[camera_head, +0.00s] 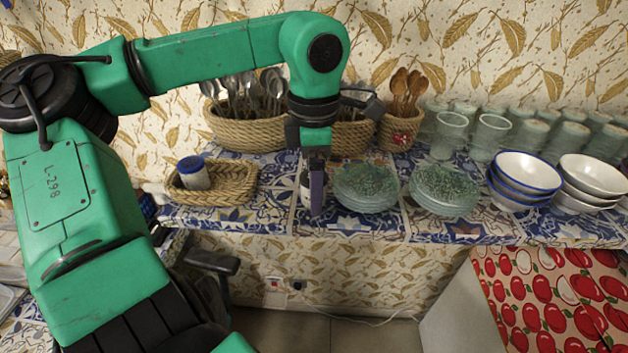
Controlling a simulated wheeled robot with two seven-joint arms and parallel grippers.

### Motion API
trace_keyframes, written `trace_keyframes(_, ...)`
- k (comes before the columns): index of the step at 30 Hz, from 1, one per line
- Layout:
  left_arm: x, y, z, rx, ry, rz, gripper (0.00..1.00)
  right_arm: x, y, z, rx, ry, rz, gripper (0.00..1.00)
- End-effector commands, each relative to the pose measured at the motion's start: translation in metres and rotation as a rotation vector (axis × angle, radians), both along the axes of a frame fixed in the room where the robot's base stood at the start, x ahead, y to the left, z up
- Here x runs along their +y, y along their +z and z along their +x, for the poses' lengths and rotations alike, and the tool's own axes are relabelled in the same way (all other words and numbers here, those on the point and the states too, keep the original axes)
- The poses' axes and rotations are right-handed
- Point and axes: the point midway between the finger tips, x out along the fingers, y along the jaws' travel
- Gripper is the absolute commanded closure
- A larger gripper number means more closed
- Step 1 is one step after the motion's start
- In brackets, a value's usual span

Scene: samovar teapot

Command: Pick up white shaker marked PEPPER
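My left arm comes in from the left and its gripper (316,200) points down at the front of the tiled shelf. Its fingers are seen nearly edge-on, so the gap between them does not show. A small white object (304,186) stands directly behind the fingers and is mostly hidden. It may be the white shaker, but no PEPPER marking is readable, and I cannot tell whether the fingers touch it. My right gripper is not in view.
Stacked glass plates (365,188) stand close to the right of the gripper, with more plates (445,190) beyond. Bowls (523,178) and glasses (488,135) fill the right side. Cutlery baskets (245,130) stand behind. Bare tiles (275,205) lie left of the gripper.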

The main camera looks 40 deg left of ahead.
Motion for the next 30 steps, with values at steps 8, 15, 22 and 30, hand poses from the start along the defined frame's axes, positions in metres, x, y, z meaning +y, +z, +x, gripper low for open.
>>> trace_keyframes(8, 0.000, -0.006, 0.000, 0.000, 0.001, 0.000, 0.19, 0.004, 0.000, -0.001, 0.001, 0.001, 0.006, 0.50)
trace_keyframes(15, 0.000, -0.006, 0.000, -0.001, 0.000, -0.001, 1.00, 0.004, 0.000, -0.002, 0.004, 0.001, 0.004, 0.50)
trace_keyframes(22, 0.000, -0.004, 0.000, -0.001, 0.001, 0.000, 1.00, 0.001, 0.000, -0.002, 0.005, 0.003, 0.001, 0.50)
trace_keyframes(30, 0.001, 0.029, 0.001, -0.006, 0.003, 0.004, 1.00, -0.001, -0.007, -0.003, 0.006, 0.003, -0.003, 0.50)
